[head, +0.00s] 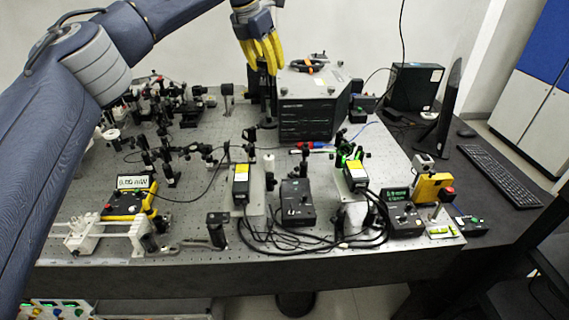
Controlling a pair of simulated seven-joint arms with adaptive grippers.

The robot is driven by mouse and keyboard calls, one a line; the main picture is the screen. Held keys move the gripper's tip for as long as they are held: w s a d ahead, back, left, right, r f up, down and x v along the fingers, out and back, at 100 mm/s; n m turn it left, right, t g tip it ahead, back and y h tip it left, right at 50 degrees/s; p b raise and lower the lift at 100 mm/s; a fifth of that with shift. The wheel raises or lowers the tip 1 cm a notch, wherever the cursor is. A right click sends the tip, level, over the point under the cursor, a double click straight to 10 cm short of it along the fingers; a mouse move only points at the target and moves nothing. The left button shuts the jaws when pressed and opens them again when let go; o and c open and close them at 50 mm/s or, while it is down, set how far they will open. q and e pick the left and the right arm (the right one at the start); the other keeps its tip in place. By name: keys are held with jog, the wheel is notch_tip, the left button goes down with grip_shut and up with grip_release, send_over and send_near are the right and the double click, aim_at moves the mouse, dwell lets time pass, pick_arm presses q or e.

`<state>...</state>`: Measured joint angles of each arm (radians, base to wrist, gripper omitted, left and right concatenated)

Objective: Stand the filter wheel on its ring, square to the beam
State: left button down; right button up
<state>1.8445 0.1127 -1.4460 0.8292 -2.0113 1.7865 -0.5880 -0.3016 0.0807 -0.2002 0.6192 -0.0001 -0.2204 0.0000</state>
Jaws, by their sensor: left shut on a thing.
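My left gripper (263,62), with yellow fingers, reaches in from the top left and points down over the back of the bench, left of the large grey box. It is shut on a dark, upright thing (263,92) that shows below the fingertips. This looks like the filter wheel on its post, but the fingers hide its upper part and I cannot make out the wheel face. I cannot tell whether its foot touches the bench. No ring mark can be made out beneath it. My right gripper is not in view.
The grey box (312,108) stands close right of the held thing. Dark optics mounts (165,105) crowd the bench at left. Black cables (330,238) loop near the front edge. A monitor (449,105) and keyboard (499,173) are at right. Some perforated bench top (205,190) is bare.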

aim_at(268, 122)
pick_arm(q)
jog(key=shift+w+d, duration=0.15)
jog(key=shift+w, duration=0.05)
notch_tip(268, 122, down, 20)
jog(key=shift+r, duration=0.15)
dwell(0.8)
jog(key=shift+f, duration=0.2)
jog(key=c, duration=0.8)
grip_release()
jog(key=shift+c, duration=0.2)
jog(key=v, duration=1.2)
jog(key=shift+r, duration=0.1)
